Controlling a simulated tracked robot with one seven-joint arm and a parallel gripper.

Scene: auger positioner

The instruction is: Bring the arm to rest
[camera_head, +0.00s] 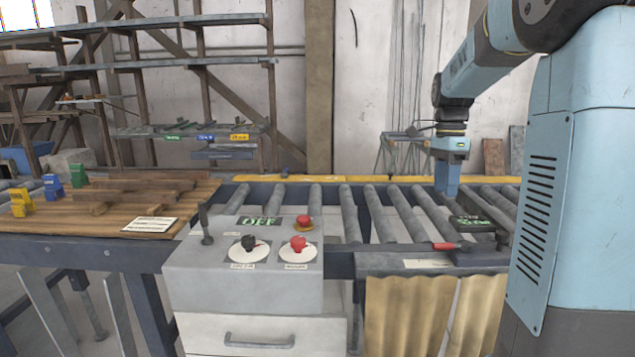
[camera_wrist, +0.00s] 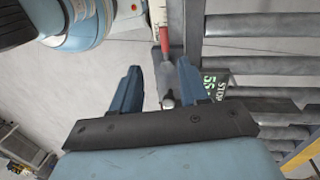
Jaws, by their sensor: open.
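My arm comes in from the right in the head view and bends down over the roller conveyor (camera_head: 407,213). My gripper (camera_head: 446,190) points down above the rollers, behind a red-handled lever (camera_head: 445,246) on the conveyor's front rail. In the wrist view the two blue fingers of my gripper (camera_wrist: 161,75) are spread apart with nothing held between them. The lever's red handle (camera_wrist: 164,38) and grey metal part show in the gap beyond the fingers. I cannot tell the exact height of the fingertips above the lever.
A small stop display (camera_head: 472,224) with green digits sits beside the lever. A grey control box (camera_head: 245,270) with knobs and a red button stands at front centre. A wooden bench top (camera_head: 100,215) at left holds planks and small coloured blocks. Racks stand behind.

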